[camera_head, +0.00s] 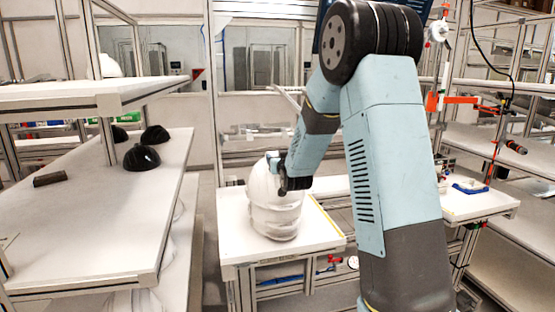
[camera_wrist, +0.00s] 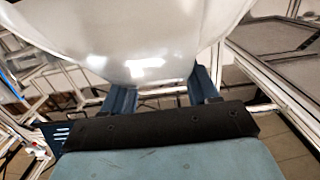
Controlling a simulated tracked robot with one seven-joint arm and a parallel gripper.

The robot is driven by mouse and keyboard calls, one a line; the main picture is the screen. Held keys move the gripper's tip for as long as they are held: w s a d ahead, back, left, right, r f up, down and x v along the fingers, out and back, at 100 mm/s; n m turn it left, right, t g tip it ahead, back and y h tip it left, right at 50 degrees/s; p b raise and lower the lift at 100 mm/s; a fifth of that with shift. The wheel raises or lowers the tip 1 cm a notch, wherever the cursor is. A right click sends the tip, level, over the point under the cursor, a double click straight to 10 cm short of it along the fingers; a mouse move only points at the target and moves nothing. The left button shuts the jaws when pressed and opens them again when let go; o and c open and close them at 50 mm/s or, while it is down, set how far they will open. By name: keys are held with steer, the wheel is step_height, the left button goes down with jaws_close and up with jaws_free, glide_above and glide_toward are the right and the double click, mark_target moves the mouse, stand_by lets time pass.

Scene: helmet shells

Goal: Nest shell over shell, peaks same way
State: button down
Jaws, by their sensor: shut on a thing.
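A glossy white shell (camera_head: 261,183) is in my gripper (camera_head: 283,184), which is shut on its edge at the right side. Another white shell or stack of shells (camera_head: 275,219) stands directly below it on a small white table (camera_head: 235,240). The upper shell looks tilted, and I cannot tell whether it rests on the lower one or is just above it. In the wrist view the held shell (camera_wrist: 140,38) fills the top, and my gripper's fingers (camera_wrist: 162,88) reach its lower edge. The peaks' directions are not clear.
Black shells (camera_head: 141,157) and a dark block (camera_head: 49,179) lie on the left bench (camera_head: 90,230). A raised shelf (camera_head: 70,97) hangs over that bench. My arm covers much of the right side. A blue tray (camera_head: 470,187) is on the right table.

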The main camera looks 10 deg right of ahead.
steer(key=shift+f, duration=1.15)
stand_by(0.4)
steer(key=shift+c, duration=1)
jaws_free()
steer(key=s, duration=1.3)
steer(key=shift+s+r, duration=0.35)
steer(key=shift+s, duration=0.05)
steer(key=s+r+g, duration=0.2)
steer(key=s+g, duration=0.2)
steer(key=s, duration=0.7)
steer(key=s+r+g, duration=0.3)
steer(key=s+g, duration=0.1)
steer(key=s, duration=0.8)
steer(key=s+r+g, duration=0.2)
steer(key=s+g, duration=0.1)
steer(key=s, duration=0.8)
steer(key=shift+s+r+g, duration=0.35)
steer(key=shift+r+g, duration=0.05)
